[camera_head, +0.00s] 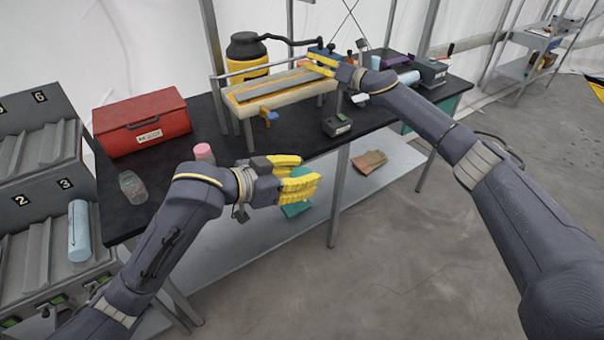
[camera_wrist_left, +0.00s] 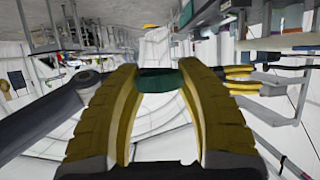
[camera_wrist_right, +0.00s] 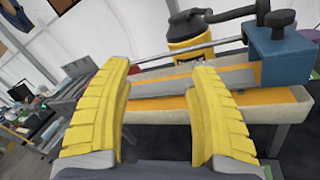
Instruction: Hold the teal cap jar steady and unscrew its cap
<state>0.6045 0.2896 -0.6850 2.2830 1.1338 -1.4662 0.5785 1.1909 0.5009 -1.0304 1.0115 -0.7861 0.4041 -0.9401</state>
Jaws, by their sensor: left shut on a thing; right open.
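My left gripper (camera_head: 308,170) is held out in front of the bench, its yellow fingers shut on the teal cap jar. The jar's teal part (camera_wrist_left: 160,80) shows between the fingertips in the left wrist view. In the head view only a little teal (camera_head: 298,172) shows between the fingers. The rest of the jar is hidden or too unclear to make out.
The black bench (camera_head: 225,140) carries a red toolbox (camera_head: 142,122), a clear jar (camera_head: 132,187), a pink-capped item (camera_head: 204,153), a small dark box (camera_head: 337,125) and the fixture (camera_head: 275,92). A yellow-black canister (camera_head: 246,58) stands behind. The floor in front is clear.

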